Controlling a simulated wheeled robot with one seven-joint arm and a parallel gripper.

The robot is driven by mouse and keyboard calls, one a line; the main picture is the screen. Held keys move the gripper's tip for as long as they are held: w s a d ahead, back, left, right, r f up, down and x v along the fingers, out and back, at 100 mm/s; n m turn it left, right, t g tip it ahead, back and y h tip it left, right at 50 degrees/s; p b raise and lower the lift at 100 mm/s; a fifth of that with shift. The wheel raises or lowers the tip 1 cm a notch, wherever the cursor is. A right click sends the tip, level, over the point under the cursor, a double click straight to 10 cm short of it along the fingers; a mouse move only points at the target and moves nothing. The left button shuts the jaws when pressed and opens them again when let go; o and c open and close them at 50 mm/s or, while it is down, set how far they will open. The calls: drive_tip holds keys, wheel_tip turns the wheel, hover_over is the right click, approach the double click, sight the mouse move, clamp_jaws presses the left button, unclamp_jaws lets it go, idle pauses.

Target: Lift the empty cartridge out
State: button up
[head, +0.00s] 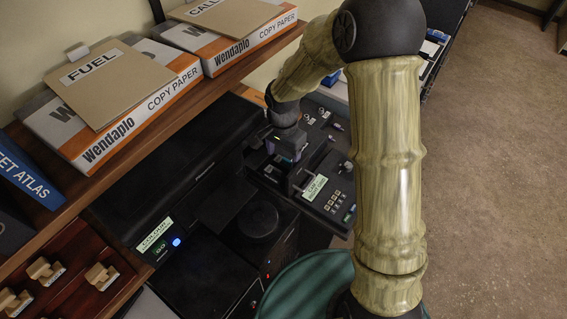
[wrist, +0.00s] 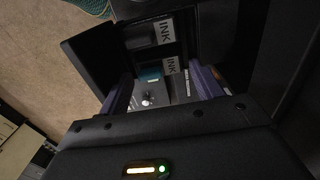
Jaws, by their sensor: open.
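In the wrist view, the open jaws of my gripper (wrist: 162,90) show as two purple-blue finger pads. Between and just beyond them is a grey cartridge-like part (wrist: 148,98) with a small round light knob and a teal top edge. Two white INK labels show in the dark open bay, one on the farther cartridge (wrist: 164,30) and one close to the pads (wrist: 171,65). I cannot tell which cartridge is empty, or whether the pads touch anything. In the head view, my gripper (head: 285,152) is low over the dark console, and the arm partly hides the bay.
The console panel (head: 325,185) has buttons and a labelled block to the right of my gripper. A wooden shelf (head: 190,100) with copy-paper boxes (head: 130,105) overhangs at the left. A black printer-like unit (head: 200,275) stands in front. Open floor (head: 490,150) lies at the right.

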sight(283, 158)
drive_tip(key=shift+f+p, duration=0.4)
drive_tip(key=shift+f, duration=1.25)
drive_tip(key=c, duration=0.8)
drive_tip(key=shift+o, duration=0.2)
drive_tip(key=shift+r, duration=0.1)
wheel_tip(283, 158, up, 10)
drive_tip(key=shift+f+b, duration=0.1)
drive_tip(key=shift+b, duration=1.15)
